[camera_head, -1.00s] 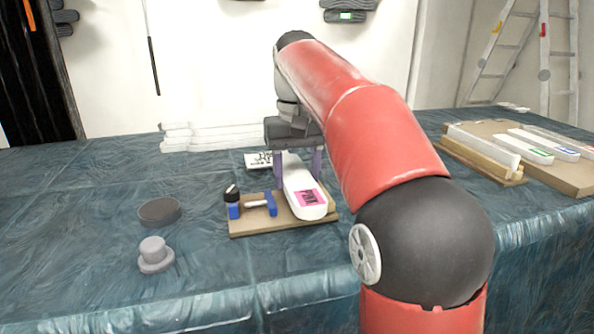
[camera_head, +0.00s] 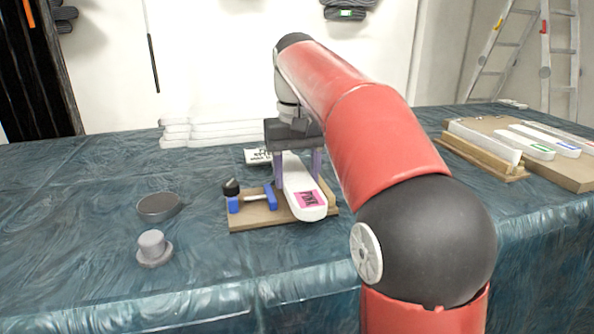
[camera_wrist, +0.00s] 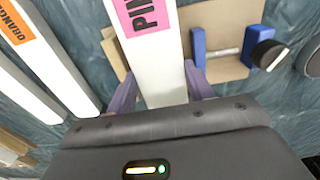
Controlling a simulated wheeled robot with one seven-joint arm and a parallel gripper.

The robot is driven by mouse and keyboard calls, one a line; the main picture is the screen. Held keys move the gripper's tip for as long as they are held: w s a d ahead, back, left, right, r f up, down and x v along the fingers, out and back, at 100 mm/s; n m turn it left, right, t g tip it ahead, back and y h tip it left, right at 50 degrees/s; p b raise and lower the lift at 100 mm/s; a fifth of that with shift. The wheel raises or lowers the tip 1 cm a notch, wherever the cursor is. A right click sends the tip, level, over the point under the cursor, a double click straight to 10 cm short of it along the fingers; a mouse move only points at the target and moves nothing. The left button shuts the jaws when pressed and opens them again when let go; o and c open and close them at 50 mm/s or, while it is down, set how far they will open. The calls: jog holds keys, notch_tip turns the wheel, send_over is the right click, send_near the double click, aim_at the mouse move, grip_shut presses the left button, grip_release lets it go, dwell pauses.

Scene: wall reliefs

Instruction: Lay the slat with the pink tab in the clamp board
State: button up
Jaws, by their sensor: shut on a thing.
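The white slat with the pink tab (camera_head: 303,184) lies between the fingers of my gripper (camera_head: 297,172), over the clamp board (camera_head: 262,222). Its pink end points toward the near edge of the table. In the wrist view the slat (camera_wrist: 160,68) runs between the purple fingers of my gripper (camera_wrist: 160,88), which is shut on it. The clamp board (camera_wrist: 228,70) shows there with its blue clamp parts and black knob (camera_wrist: 268,55). I cannot tell whether the slat touches the board's surface. My gripper hides the slat's far part.
At right, a wooden rack (camera_head: 482,160) and a brown board (camera_head: 572,178) hold other white slats. A grey dish (camera_head: 158,208) and a grey knobbed piece (camera_head: 153,249) stand left of the clamp board. White stacked pieces (camera_head: 215,133) lie behind. The front left of the table is clear.

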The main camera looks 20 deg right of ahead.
jog(key=shift+f+b, duration=0.55)
jog(key=shift+f, duration=0.4)
